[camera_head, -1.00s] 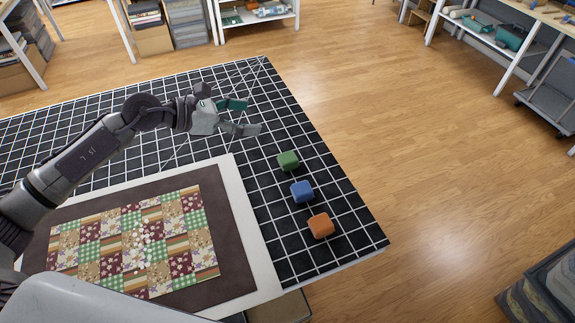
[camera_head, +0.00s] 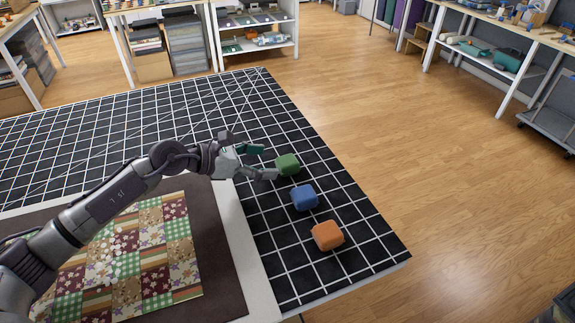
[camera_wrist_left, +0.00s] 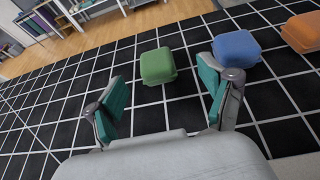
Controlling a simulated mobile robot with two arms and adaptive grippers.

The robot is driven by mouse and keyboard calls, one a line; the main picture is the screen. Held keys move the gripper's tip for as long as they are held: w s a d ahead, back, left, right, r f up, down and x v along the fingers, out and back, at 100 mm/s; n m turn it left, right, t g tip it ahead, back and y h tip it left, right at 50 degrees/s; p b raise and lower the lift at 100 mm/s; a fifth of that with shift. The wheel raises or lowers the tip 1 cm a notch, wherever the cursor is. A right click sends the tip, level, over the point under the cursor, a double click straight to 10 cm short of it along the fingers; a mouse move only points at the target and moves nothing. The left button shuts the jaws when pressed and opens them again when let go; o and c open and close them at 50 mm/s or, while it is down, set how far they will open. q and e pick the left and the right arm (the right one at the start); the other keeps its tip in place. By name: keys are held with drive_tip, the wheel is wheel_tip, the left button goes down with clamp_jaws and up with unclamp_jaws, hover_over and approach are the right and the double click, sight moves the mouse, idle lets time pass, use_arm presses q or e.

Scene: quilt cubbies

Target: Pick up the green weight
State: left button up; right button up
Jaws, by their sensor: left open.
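The green weight (camera_head: 287,165) is a small rounded block on the black gridded mat, the farthest in a row with a blue weight (camera_head: 304,197) and an orange weight (camera_head: 327,235). My left gripper (camera_head: 266,162) is open and empty, its fingertips close to the left side of the green weight. In the left wrist view the green weight (camera_wrist_left: 157,66) lies ahead of and between the open fingers (camera_wrist_left: 162,92), and seems just beyond their tips. The blue weight (camera_wrist_left: 236,48) is just beyond the right finger there, and the orange weight (camera_wrist_left: 302,32) is at the right edge. My right gripper is not in view.
The black gridded mat (camera_head: 350,240) covers the table, with its right edge just past the weights. A patchwork quilt piece (camera_head: 150,262) with small pale bits lies on a brown mat (camera_head: 215,255) at the near left. Shelves (camera_head: 258,20) stand across the wooden floor.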

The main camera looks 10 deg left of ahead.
sight(289, 159)
use_arm(q)
drive_tip(key=x, duration=0.4)
drive_tip(key=shift+w+d+f+p, duration=0.1)
drive_tip(key=shift+w+d+p, duration=0.1)
drive_tip(key=shift+p, duration=0.1)
drive_tip(key=x, duration=0.2)
drive_tip(key=p+x, duration=0.1)
drive_tip(key=x, duration=0.2)
drive_tip(key=shift+w+a+f, duration=0.1)
drive_tip(key=shift+w, duration=0.25)
drive_tip(key=shift+a, duration=0.1)
drive_tip(key=c, duration=1.3)
drive_tip(key=shift+c, duration=1)
